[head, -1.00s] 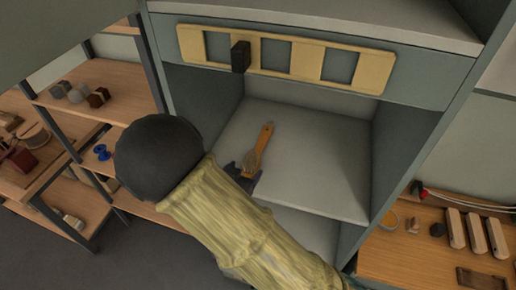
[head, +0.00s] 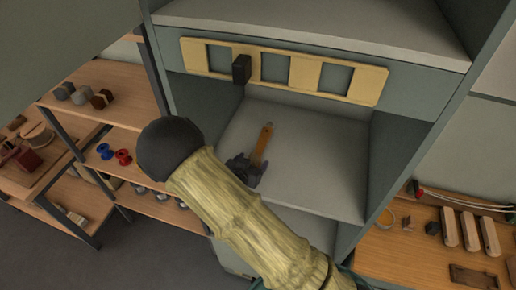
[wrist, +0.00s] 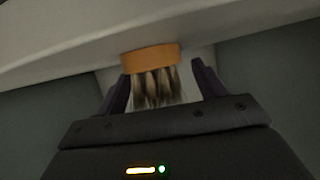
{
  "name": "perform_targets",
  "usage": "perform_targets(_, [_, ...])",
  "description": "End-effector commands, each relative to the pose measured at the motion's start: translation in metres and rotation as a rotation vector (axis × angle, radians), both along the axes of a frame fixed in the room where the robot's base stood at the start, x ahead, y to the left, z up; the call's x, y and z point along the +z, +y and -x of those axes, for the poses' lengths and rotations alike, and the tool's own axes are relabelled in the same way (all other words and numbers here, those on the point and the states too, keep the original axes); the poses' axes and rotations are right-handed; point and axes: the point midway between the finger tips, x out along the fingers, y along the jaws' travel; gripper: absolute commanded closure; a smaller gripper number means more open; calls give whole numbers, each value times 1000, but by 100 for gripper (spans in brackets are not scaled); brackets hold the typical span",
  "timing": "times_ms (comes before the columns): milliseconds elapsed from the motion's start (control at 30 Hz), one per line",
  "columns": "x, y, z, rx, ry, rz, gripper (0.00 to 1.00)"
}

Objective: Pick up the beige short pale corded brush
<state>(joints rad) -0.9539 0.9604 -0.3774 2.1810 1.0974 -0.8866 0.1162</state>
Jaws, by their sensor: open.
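The brush (head: 264,143) lies on the grey shelf of the cabinet, its orange-tan handle pointing to the back. In the wrist view, its orange block (wrist: 150,59) and brown-and-pale bristles (wrist: 155,88) are between the two fingers of my gripper (wrist: 160,85). The fingers are open, one on each side of the bristles, and a gap shows by the right finger. In the head view my gripper (head: 243,168) is at the near end of the brush and hides its bristles. Whether the fingers touch the brush cannot be told.
The cabinet shelf (head: 315,165) is bare around the brush, with side walls left and right. A yellow slotted rack (head: 300,70) with a dark block (head: 241,69) hangs above. Wooden shelves (head: 150,195) stand left; a wooden bench (head: 400,262) stands right.

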Motion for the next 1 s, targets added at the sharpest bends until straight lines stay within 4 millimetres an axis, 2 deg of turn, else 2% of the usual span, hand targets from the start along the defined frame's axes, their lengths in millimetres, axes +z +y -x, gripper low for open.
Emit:
perform_targets(133, [-3, -3, -7, 0, 1, -1, 30])
perform_targets(633, [-4, -3, -7, 0, 1, -1, 30])
perform_targets(867, [-4, -3, -7, 0, 1, -1, 75])
perform_targets(900, [-4, -3, -6, 0, 1, -1, 79])
perform_targets(1000, [-4, -3, -6, 0, 1, -1, 80])
